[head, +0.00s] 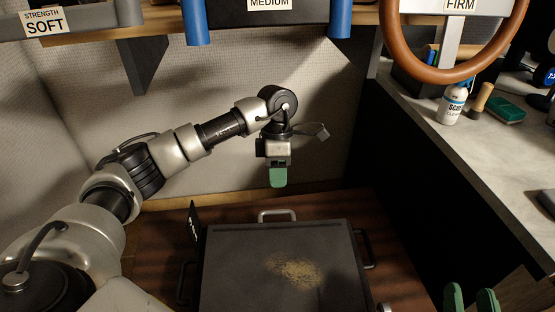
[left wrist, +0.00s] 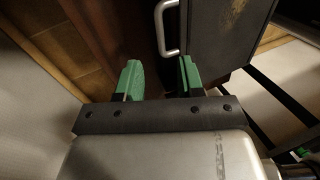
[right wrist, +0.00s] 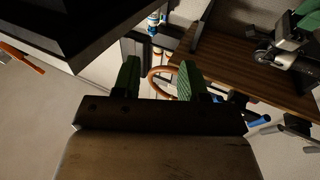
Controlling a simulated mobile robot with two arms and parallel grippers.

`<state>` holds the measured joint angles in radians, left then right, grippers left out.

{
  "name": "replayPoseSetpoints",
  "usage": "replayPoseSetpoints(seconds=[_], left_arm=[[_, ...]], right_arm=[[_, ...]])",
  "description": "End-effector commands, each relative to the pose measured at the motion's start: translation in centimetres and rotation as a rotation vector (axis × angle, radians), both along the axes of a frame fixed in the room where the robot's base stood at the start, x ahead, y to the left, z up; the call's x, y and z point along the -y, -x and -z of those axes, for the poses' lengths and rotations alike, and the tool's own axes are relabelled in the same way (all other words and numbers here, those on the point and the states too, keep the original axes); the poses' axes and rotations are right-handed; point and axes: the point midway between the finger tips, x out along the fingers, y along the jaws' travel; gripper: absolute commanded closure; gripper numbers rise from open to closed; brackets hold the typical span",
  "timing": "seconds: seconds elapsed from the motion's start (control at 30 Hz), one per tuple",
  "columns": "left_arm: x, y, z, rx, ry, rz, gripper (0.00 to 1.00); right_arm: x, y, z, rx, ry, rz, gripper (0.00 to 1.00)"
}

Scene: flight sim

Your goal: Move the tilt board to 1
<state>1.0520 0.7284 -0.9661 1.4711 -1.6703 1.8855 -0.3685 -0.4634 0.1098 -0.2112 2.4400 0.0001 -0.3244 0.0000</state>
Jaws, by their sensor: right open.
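The tilt board appears to be the dark flat panel (head: 225,255) low in the head view, with a patch of tan grains (head: 297,271) on it. A pale metal handle (head: 277,214) is on its far edge. My left gripper (head: 278,184) points down, above and beyond that handle.
Darker handles (head: 368,250) are on the board's sides. A small dark sign (head: 194,224) stands at its left; its number is unreadable. A counter (head: 500,155) at right holds a spray bottle (head: 452,104) and a green sponge (head: 503,110). A brown ring (head: 448,76) hangs above.

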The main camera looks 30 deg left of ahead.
Motion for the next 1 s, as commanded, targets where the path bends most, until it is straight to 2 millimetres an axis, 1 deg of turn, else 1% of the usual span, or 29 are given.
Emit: replayPoseSetpoints(seconds=[0.03,0.1,0.3,1.0], left_arm=[[-0.1,-0.2,-0.8,0.001,-0.001,0.000,0.62],[-0.3,-0.4,-1.5,0.001,-0.001,0.000,0.62],[-0.4,-0.7,-2.4,-0.001,0.001,0.001,0.62],[-0.4,-0.7,-2.4,-0.001,0.000,0.001,0.62]], right_arm=[[0.1,0.0,0.3,-0.036,0.010,0.002,0.57],[0.2,0.1,0.9,-0.077,0.020,0.005,0.57],[0.4,0.2,1.8,-0.139,0.036,0.009,0.57],[0.4,0.2,1.9,-0.143,0.037,0.008,0.57]])
